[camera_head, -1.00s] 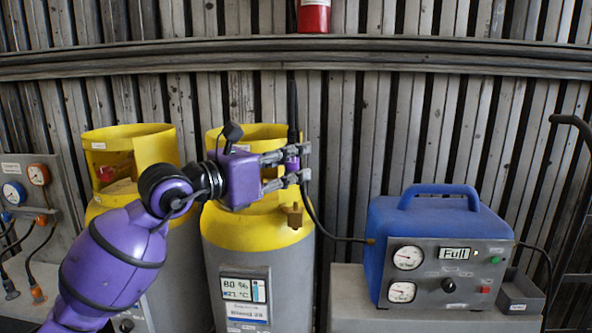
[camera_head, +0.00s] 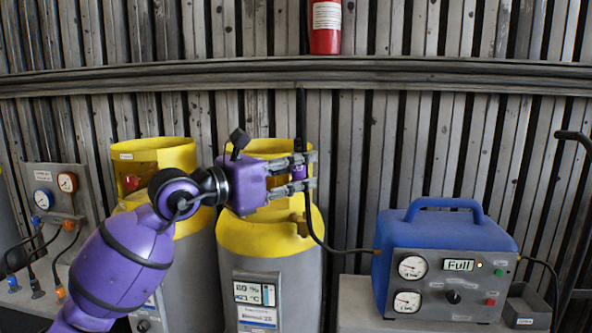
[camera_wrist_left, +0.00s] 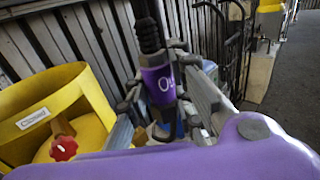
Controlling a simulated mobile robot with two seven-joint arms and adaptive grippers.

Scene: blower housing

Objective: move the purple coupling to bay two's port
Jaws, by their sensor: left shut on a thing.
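My left gripper (camera_head: 300,177) is shut on the purple coupling (camera_head: 299,172) and holds it upright in front of the right-hand yellow-topped cylinder. In the left wrist view the purple coupling (camera_wrist_left: 158,82) stands between the two fingers, with part of a white marking showing. A black hose (camera_head: 301,110) runs up from its top. Another black hose (camera_head: 322,238) runs from near the cylinder to the blue machine (camera_head: 447,246), whose display reads "Full". A brass fitting (camera_head: 303,226) sits at the cylinder's collar below the gripper. I cannot tell which port is bay two's. My right gripper is out of view.
Two grey cylinders with yellow collars stand side by side, left (camera_head: 178,157) and right (camera_head: 260,236). A gauge panel (camera_head: 62,192) with hoses is at far left. A red extinguisher (camera_head: 326,28) hangs above the rail. A trolley frame (camera_head: 572,215) stands at far right.

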